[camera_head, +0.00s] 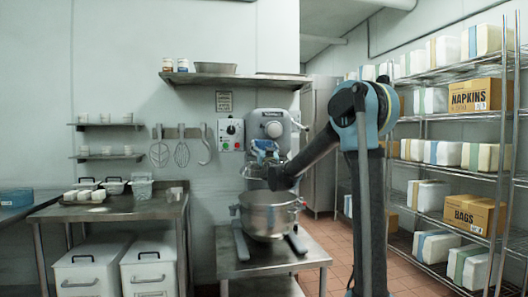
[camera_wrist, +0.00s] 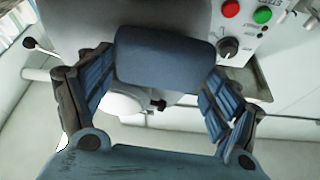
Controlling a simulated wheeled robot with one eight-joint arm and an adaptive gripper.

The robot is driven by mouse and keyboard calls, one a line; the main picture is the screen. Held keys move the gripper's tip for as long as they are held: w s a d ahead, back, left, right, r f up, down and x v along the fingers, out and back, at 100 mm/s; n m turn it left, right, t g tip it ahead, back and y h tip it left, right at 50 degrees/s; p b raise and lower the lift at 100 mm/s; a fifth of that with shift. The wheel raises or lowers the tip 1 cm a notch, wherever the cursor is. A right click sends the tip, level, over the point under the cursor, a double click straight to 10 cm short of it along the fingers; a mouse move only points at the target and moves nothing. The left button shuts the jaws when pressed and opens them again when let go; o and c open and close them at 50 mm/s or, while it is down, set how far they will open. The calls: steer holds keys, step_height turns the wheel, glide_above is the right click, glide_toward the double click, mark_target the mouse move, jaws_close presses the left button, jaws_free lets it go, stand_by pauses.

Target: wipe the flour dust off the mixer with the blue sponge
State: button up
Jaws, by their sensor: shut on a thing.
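The mixer (camera_head: 272,127) is a grey machine standing on a low metal table, with a large steel bowl (camera_head: 268,216) under its head. In the head view my gripper (camera_head: 264,152) is up at the front of the mixer head, partly hidden by my arm. In the wrist view my gripper (camera_wrist: 165,95) has its two padded fingers on either side of the dark blue sponge (camera_wrist: 166,60). The sponge is held in front of the grey mixer body (camera_wrist: 185,15); I cannot tell whether it touches. Flour dust is not clearly visible.
A control box (camera_head: 231,134) with red and green buttons is on the wall left of the mixer. A steel shelf (camera_head: 235,78) hangs above. A side table (camera_head: 125,208) with small bowls stands left, and a wire rack (camera_head: 450,150) with boxes stands right.

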steer(key=shift+s+d, duration=0.25)
steer(key=shift+s, duration=0.7)
steer(key=shift+s+d, duration=0.3)
steer(key=shift+s, duration=0.6)
steer(key=shift+s+d, duration=0.25)
steer(key=shift+s, duration=0.7)
steer(key=shift+s, duration=0.1)
steer(key=s, duration=0.1)
steer(key=s+d, duration=0.1)
steer(key=shift+s, duration=0.35)
steer(key=shift+a, duration=0.1)
